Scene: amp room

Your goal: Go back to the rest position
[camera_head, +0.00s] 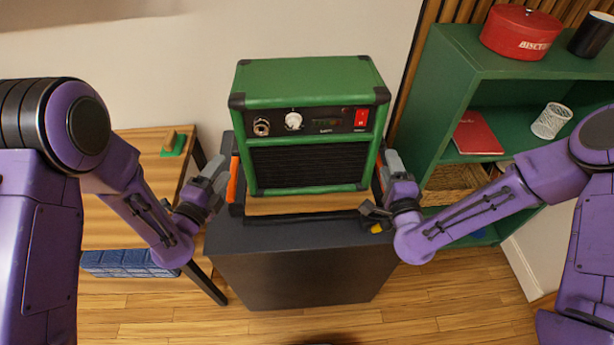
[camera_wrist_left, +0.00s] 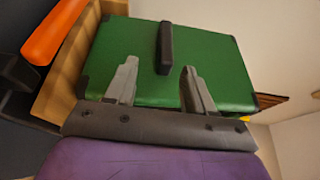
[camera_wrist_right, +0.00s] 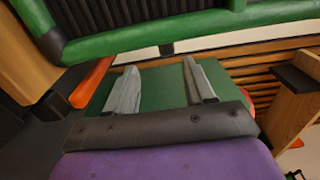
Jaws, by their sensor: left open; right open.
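A green guitar amp (camera_head: 310,125) stands upright on a wooden board on a dark cabinet (camera_head: 300,270), its dark grille facing me. My left gripper (camera_head: 218,172) is at the amp's left side. In the left wrist view, its two fingers are spread and empty (camera_wrist_left: 158,85), with the amp's green side and black handle (camera_wrist_left: 165,47) beyond them. My right gripper (camera_head: 388,168) is at the amp's right side. In the right wrist view, its fingers are spread and empty (camera_wrist_right: 160,85), with the amp's green edge (camera_wrist_right: 190,32) above them. I cannot tell whether any fingertip touches the amp.
Orange handles stand beside the amp, the left one (camera_head: 233,180) clearest. A green shelf (camera_head: 450,75) at right holds a red tin (camera_head: 520,32), a red book (camera_head: 477,133) and a white mesh cup (camera_head: 551,121). A wooden table (camera_head: 125,205) stands left. Wooden floor shows in front.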

